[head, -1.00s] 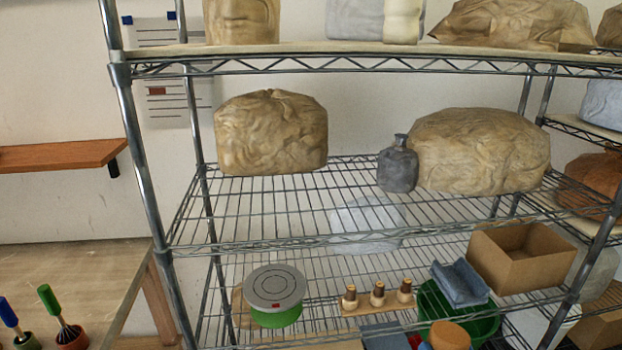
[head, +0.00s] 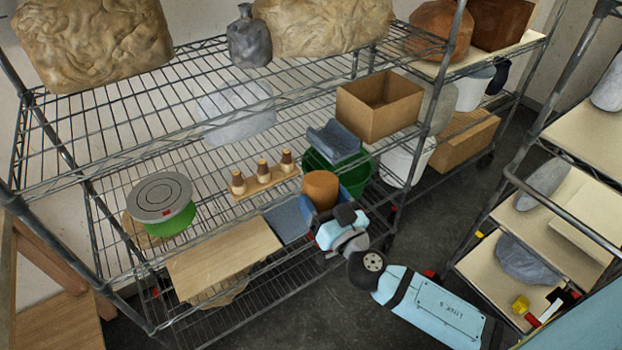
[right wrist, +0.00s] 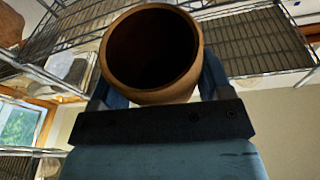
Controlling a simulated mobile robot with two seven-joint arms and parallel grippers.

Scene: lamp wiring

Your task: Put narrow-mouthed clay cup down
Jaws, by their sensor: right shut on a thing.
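The orange-brown clay cup (head: 320,188) is at the front of the wire shelf in the head view, in front of the green bucket (head: 353,172). My right gripper (head: 322,212) is shut on the cup, and its arm comes in from the lower right. In the right wrist view the cup (right wrist: 160,96) sits between both fingers of the right gripper (right wrist: 159,78), its dark round mouth facing the camera. I cannot tell whether its base touches anything. My left gripper is not in view.
A bare wooden board (head: 222,258) and a blue-grey slab (head: 287,222) lie left of the cup. Shelf posts and wire edges surround the space.

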